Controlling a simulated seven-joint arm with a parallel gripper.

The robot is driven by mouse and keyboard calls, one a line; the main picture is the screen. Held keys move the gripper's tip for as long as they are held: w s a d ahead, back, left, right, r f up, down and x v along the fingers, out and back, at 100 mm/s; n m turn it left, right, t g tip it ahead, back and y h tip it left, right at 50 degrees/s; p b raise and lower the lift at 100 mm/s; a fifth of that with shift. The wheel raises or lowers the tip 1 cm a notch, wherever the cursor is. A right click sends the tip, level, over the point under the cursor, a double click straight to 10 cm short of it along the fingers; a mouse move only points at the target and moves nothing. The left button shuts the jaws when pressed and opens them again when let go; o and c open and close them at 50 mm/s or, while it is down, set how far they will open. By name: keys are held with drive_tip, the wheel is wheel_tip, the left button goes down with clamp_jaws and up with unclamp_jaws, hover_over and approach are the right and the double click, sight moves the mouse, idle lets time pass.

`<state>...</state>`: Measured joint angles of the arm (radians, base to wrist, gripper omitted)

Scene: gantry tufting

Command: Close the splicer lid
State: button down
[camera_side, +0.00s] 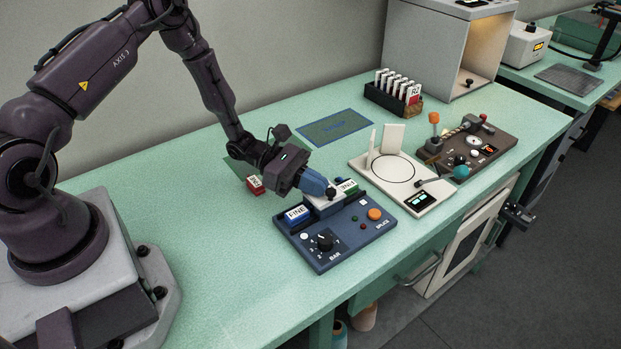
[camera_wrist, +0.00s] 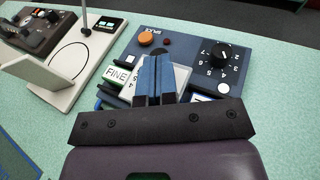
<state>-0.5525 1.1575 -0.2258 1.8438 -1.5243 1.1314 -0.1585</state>
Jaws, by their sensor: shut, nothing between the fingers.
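The splicer (camera_side: 345,245) is a dark blue box on the green bench, with a black BAR knob (camera_side: 324,240) and an orange SPLICE button (camera_side: 375,214). It also shows in the wrist view (camera_wrist: 185,42). A pale lid-like plate (camera_side: 322,205) lies at its middle, partly hidden by my gripper; whether it is fully down I cannot tell. My gripper (camera_side: 329,193) is shut and empty, its blue fingers right over this plate. In the wrist view the fingers (camera_wrist: 158,60) cover part of the pale plate (camera_wrist: 136,76); contact is unclear.
A red block (camera_side: 255,184) lies behind my gripper. A white device (camera_side: 405,193) with upright parts stands close to the right. The bench's front left is clear.

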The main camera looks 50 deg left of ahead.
drive_tip(key=shift+d, duration=0.45)
drive_tip(key=v, duration=1.4)
drive_tip(key=shift+w+a, duration=0.15)
drive_tip(key=shift+a, duration=0.25)
drive_tip(key=shift+s+f+m+g, duration=0.25)
drive_tip(key=shift+m+g, duration=0.05)
drive_tip(key=s+d+r+m+y, duration=0.3)
drive_tip(key=s+r+m+y, duration=0.1)
drive_tip(key=r+m, duration=0.3)
drive_tip(key=s+d+r+m+y, duration=0.3)
drive_tip(key=s+r+m+y, duration=0.2)
drive_tip(key=r+m, duration=0.3)
drive_tip(key=s+d+r+m+g+y, duration=0.1)
drive_tip(key=s+d+r+m+y, duration=0.2)
drive_tip(key=s+r+m, duration=0.3)
wheel_tip(320, 180, up, 5)
drive_tip(key=shift+d+r+m+y, duration=0.25)
drive_tip(key=shift+m+y, duration=0.55)
drive_tip(key=shift+m, duration=0.2)
